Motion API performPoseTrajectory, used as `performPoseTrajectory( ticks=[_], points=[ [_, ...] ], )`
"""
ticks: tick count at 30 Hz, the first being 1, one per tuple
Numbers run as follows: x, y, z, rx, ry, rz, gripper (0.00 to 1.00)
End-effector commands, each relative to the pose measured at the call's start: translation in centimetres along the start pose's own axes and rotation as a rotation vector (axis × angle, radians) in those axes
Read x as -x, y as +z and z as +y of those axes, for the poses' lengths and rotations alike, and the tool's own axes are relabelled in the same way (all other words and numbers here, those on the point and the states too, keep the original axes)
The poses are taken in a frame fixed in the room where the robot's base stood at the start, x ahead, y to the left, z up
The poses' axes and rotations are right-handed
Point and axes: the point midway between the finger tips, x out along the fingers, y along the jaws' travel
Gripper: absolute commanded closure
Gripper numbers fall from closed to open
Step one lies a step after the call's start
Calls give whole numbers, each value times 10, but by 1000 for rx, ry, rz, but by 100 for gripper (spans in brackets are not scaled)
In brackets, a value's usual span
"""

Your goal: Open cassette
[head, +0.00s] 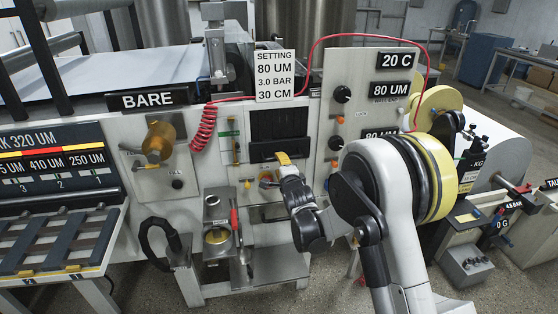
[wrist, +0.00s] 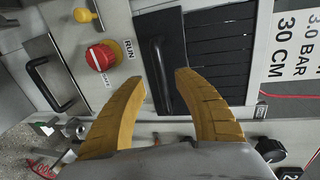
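The cassette front seems to be the black panel (head: 278,148) in the middle of the machine's face. In the wrist view it shows as a dark plate (wrist: 176,28) with a long black bar handle (wrist: 161,62), beside a slatted black section (wrist: 222,50). My gripper (wrist: 160,77) is open, with its two yellow fingers apart on either side of the handle in the picture. No contact with the handle is visible. In the head view my gripper (head: 284,160) is at the lower edge of the black panel, and the handle is not clear there.
A red coiled hose (head: 205,128) hangs left of the panel. A sign (head: 275,76) stands above it.

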Motion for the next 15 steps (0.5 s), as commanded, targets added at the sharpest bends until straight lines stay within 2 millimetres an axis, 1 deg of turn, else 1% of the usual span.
performPoseTrajectory(
  ticks=[1, 6, 10, 15],
  points=[
    [-11, 0, 2, 0, 0, 0, 62],
    [-39, 0, 1, 1, 0, 0, 62],
    [-51, -1, 1, 1, 1, 1, 62],
    [-55, -1, 0, 1, 1, 1, 62]
  ],
)
